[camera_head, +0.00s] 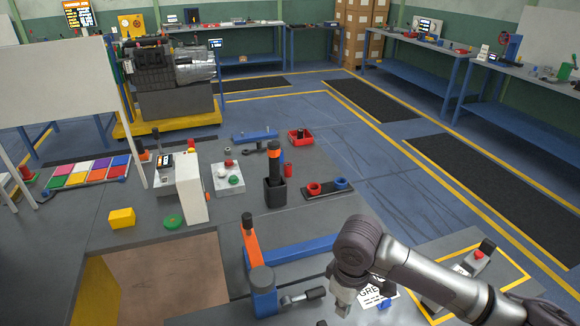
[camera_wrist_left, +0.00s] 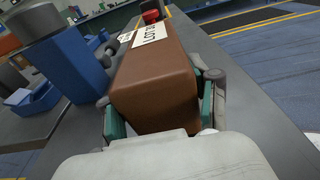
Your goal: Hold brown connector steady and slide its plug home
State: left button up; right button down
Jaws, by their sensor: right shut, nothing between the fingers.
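The brown connector (camera_wrist_left: 155,90) is a brown block with a white printed label on top. It fills the middle of the left wrist view. My left gripper (camera_wrist_left: 160,118) has its teal pads against both sides of the block. The head view does not show the left gripper, and I cannot make out the connector there. My right gripper (camera_head: 343,300) points down over the bench at the bottom of the head view, shut and empty, beside a white printed card (camera_head: 375,294). I cannot make out the plug in either view.
A blue post with a grey top (camera_head: 263,290) and a grey handle stand left of my right gripper. A blue bar (camera_head: 300,249) lies behind. A box with a red button (camera_head: 478,256) is at right. An orange-and-black tool stands in a black holder (camera_head: 275,192).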

pick_arm(q)
jog(key=o, duration=0.5)
jog(key=shift+f, duration=0.15)
jog(key=shift+c, duration=0.2)
jog(key=shift+a, duration=0.1)
jog(key=v, duration=1.1)
jog(key=shift+s+a, duration=0.1)
jog(key=shift+a, duration=0.3)
